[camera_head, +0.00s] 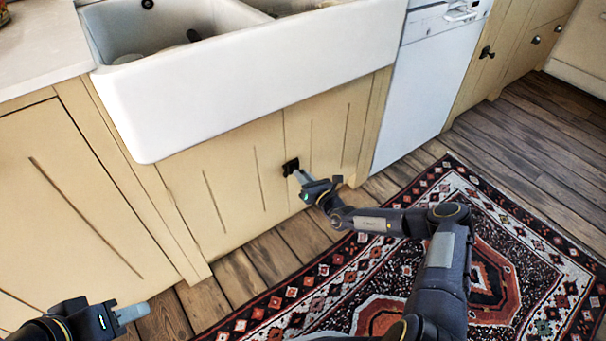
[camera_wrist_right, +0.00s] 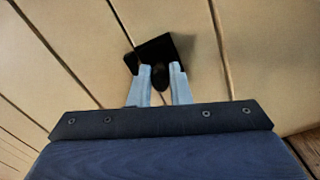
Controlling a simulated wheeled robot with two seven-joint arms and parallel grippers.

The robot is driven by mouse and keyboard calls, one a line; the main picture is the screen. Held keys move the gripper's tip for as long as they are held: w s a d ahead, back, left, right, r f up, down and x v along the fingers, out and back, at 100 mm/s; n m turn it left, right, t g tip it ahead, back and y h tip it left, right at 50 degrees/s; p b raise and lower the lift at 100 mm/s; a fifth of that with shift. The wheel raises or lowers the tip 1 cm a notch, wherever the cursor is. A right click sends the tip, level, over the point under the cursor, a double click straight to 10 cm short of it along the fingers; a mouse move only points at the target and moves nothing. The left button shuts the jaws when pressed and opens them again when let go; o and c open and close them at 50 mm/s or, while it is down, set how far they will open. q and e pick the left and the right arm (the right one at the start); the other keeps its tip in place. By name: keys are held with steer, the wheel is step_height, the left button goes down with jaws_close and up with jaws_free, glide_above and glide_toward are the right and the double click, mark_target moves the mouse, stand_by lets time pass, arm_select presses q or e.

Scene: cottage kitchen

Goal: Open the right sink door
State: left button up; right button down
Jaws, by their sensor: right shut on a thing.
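The right sink door (camera_head: 326,125) is a cream plank panel under the white sink (camera_head: 250,75). It looks closed, flush with the left sink door (camera_head: 222,190). A black knob (camera_head: 291,165) sits near its left edge. My right gripper (camera_head: 295,172) is at this knob. In the right wrist view the fingers of my right gripper (camera_wrist_right: 165,78) are on either side of the knob's dark stem, shut on it, below its black backplate (camera_wrist_right: 165,47). My left gripper (camera_head: 132,312) is low at the left, away from the doors, its fingers pointing right; their gap is unclear.
A white dishwasher (camera_head: 430,85) stands right of the sink cabinet. A patterned rug (camera_head: 500,235) covers the wooden floor (camera_head: 550,130) below my right arm. A cream cabinet (camera_head: 75,200) and a pale worktop (camera_head: 40,45) are at the left.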

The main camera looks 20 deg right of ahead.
steer(key=shift+d+f+m, duration=0.1)
steer(key=shift+f+m, duration=0.05)
steer(key=shift+m, duration=6.45)
